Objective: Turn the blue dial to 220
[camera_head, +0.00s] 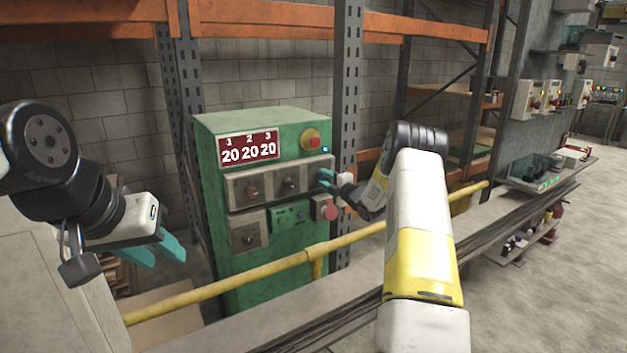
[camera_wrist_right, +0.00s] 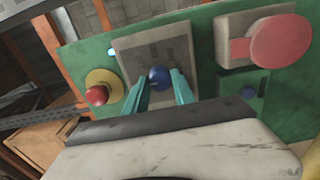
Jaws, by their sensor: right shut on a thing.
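The blue dial (camera_wrist_right: 159,77) sits on a grey plate on the green control box (camera_head: 285,130). My right gripper (camera_wrist_right: 160,88) is shut on it, one teal finger on either side, as the right wrist view shows. In the head view my right gripper (camera_head: 328,179) is at the right end of the upper row of knobs, and it mostly hides the dial. The red display (camera_head: 249,147) reads 20 under each of 1, 2 and 3. My left gripper (camera_head: 164,254) is open and empty, left of the box and away from it.
A red button on a yellow ring (camera_head: 311,139) is above the dial. A red-pink knob (camera_head: 331,212) is just below my right gripper. Other knobs (camera_head: 251,190) are to the left. A yellow rail (camera_head: 270,268) runs in front of the box, and a rack post (camera_head: 345,100) stands behind.

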